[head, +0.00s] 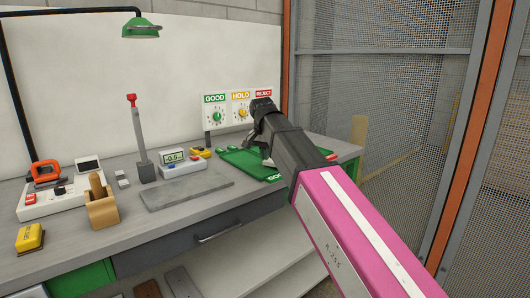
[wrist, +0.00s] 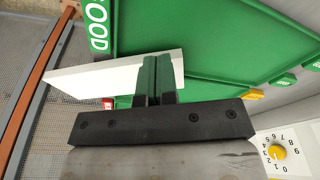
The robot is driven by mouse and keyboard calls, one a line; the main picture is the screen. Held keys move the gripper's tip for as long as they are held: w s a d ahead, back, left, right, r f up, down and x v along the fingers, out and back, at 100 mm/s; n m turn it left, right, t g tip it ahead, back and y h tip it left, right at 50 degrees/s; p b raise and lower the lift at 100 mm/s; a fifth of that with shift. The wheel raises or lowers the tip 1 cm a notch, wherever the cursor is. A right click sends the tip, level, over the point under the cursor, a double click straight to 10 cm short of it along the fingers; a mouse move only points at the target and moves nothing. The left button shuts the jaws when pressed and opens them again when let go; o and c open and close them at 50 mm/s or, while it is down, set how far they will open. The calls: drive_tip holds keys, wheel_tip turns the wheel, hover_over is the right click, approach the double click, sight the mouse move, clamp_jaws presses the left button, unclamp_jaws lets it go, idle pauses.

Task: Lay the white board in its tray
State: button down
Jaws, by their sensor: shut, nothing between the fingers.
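The white board (wrist: 95,79) shows in the wrist view just beyond my fingers, which hide part of it. It lies across the edge of the green tray (wrist: 220,30) marked GOOD, with its left part outside the tray's outline. I cannot tell whether it rests on the rim or is tilted. My gripper (wrist: 156,62) is shut and empty, with its fingertips in front of the board. In the head view the green tray (head: 232,155) lies on the right of the bench, and my arm hides part of it. The board is not clearly seen there.
A grey plate (head: 187,190) lies on the bench left of the tray. A meter (head: 183,166), a red-topped lever (head: 140,135) and a wooden holder (head: 102,208) stand farther left. GOOD, HOLD and REJECT signs (head: 240,97) stand behind. A mesh fence (head: 400,90) is at the right.

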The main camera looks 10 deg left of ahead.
sight(270, 161)
drive_tip(key=shift+w+d+f, duration=0.1)
drive_tip(key=shift+w+f, duration=0.2)
drive_tip(key=shift+f, duration=0.55)
drive_tip(key=shift+w+f, duration=0.25)
drive_tip(key=shift+f, duration=0.6)
drive_tip(key=shift+w+d, duration=0.2)
drive_tip(key=shift+w, duration=0.5)
drive_tip(key=shift+w+d, duration=0.15)
drive_tip(key=shift+w, duration=0.55)
drive_tip(key=shift+s, duration=0.1)
drive_tip(key=shift+s+a, duration=0.25)
drive_tip(key=shift+s, duration=0.85)
wheel_tip(270, 161, up, 7)
